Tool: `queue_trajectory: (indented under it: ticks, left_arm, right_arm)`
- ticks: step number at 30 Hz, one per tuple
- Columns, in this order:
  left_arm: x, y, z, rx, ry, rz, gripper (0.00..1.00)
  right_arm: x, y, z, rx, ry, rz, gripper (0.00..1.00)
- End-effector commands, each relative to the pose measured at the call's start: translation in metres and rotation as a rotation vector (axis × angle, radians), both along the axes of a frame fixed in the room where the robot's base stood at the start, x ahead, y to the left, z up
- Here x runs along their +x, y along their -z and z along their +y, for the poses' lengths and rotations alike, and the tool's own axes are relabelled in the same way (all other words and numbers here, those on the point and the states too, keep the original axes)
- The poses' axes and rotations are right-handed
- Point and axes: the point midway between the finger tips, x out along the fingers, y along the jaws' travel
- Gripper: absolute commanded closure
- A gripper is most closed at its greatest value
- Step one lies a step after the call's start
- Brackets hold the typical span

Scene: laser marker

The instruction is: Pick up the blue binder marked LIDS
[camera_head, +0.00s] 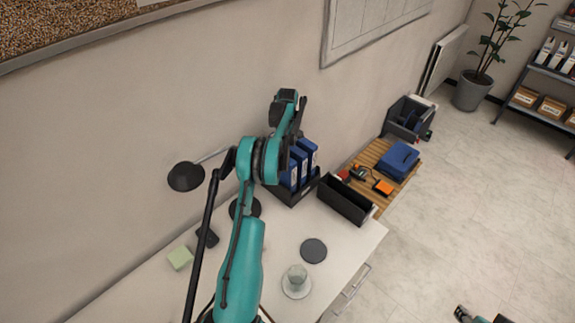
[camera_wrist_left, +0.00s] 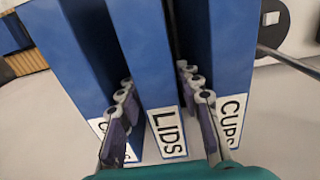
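The blue LIDS binder (camera_wrist_left: 150,60) stands upright in the middle of a row of blue binders in the left wrist view. The CUPS binder (camera_wrist_left: 232,60) is to its right, and another blue binder (camera_wrist_left: 72,55) with a partly hidden label is to its left. My left gripper (camera_wrist_left: 156,80) is open around the LIDS binder, one finger at each side; some room shows beside the label. In the head view the middle binder (camera_head: 301,163) is partly seen behind my left arm, which hides the left gripper. Part of my right gripper (camera_head: 463,313) shows at the bottom right edge.
The binders stand in a black holder (camera_head: 300,193) against the wall. A black bin (camera_head: 345,198) is close on its right. A lamp (camera_head: 186,176) is left of my arm.

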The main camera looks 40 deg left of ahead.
Motion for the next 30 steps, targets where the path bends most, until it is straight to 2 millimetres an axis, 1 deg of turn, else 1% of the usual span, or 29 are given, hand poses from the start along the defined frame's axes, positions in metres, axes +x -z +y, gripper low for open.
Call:
queue_trajectory:
  ticks: [1, 3, 13, 17, 20, 23, 26, 30]
  left_arm:
    - [0.000, 0.000, 0.000, 0.000, 0.000, 0.000, 0.84]
    - [0.000, 0.000, 0.000, 0.000, 0.000, 0.000, 1.00]
    - [0.000, -0.001, 0.000, 0.000, 0.000, 0.000, 1.00]
    - [0.000, -0.006, 0.000, 0.000, 0.000, 0.000, 1.00]
    - [0.000, -0.015, 0.000, 0.000, 0.000, 0.000, 1.00]
    - [0.000, -0.031, 0.000, 0.000, 0.000, 0.000, 1.00]
    - [0.000, -0.051, 0.000, 0.000, 0.000, 0.000, 1.00]
    - [0.000, -0.083, 0.000, 0.000, 0.000, 0.000, 1.00]
  right_arm:
    - [0.000, 0.000, 0.000, 0.000, 0.000, 0.000, 0.60]
    - [0.000, 0.000, 0.000, 0.000, 0.000, 0.000, 0.60]
    - [0.000, 0.000, 0.000, 0.000, 0.000, 0.000, 0.60]
    - [0.000, -0.001, 0.000, 0.000, 0.000, 0.000, 0.60]
    - [0.000, -0.002, 0.000, 0.000, 0.000, 0.000, 0.60]
    - [0.000, -0.004, 0.000, 0.000, 0.000, 0.000, 0.60]
    - [0.000, -0.007, 0.000, 0.000, 0.000, 0.000, 0.60]
    - [0.000, -0.011, 0.000, 0.000, 0.000, 0.000, 0.60]
